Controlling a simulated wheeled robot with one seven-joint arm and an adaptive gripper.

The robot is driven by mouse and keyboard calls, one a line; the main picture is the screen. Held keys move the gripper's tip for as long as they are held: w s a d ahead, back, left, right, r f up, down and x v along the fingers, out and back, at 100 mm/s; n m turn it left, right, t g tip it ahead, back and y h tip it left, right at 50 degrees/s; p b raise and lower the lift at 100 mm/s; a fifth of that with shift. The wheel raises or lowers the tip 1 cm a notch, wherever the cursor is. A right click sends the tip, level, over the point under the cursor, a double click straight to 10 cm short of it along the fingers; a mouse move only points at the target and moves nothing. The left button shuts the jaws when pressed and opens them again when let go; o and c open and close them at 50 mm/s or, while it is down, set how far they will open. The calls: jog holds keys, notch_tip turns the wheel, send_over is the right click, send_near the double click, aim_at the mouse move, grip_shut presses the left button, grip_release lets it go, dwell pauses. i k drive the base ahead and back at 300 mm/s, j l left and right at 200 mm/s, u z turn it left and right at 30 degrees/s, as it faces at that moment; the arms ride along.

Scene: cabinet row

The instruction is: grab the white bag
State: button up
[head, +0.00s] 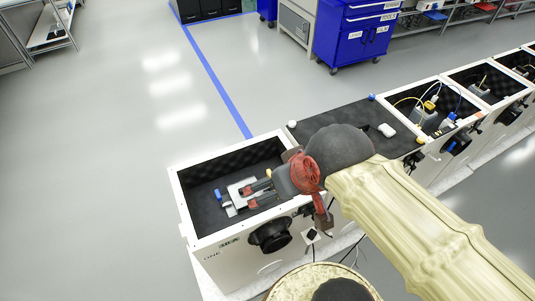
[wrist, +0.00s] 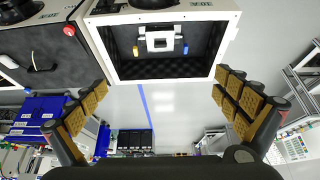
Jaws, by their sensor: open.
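A small white rounded object (head: 387,130) lies on the black top of the middle cabinet; it may be the white bag, but it is too small to tell. A pale, frame-like white item (head: 238,190) lies inside the open left box (head: 185,205), and it also shows in the wrist view (wrist: 160,39) with blue and yellow parts beside it. My gripper (head: 249,196) is open over that box in the head view. In the wrist view my gripper (wrist: 160,84) has its padded fingers spread wide, with nothing between them. My arm hides part of the middle cabinet.
A white ball (head: 292,124) and a blue knob (head: 371,97) sit at the corners of the black top. More open boxes with cables (head: 432,103) continue to the right. A blue tool cart (head: 355,35) stands behind.

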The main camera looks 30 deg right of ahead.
aim_at(389, 132)
jog(key=z, duration=1.75)
jog(key=u, duration=0.25)
jog(key=i+l+u, duration=0.25)
jog(key=l+u, duration=0.55)
jog(key=l, duration=0.15)
jog(key=i+l, duration=0.1)
jog(key=l, duration=0.55)
jog(key=i+l+u, duration=0.1)
jog(key=l, duration=0.5)
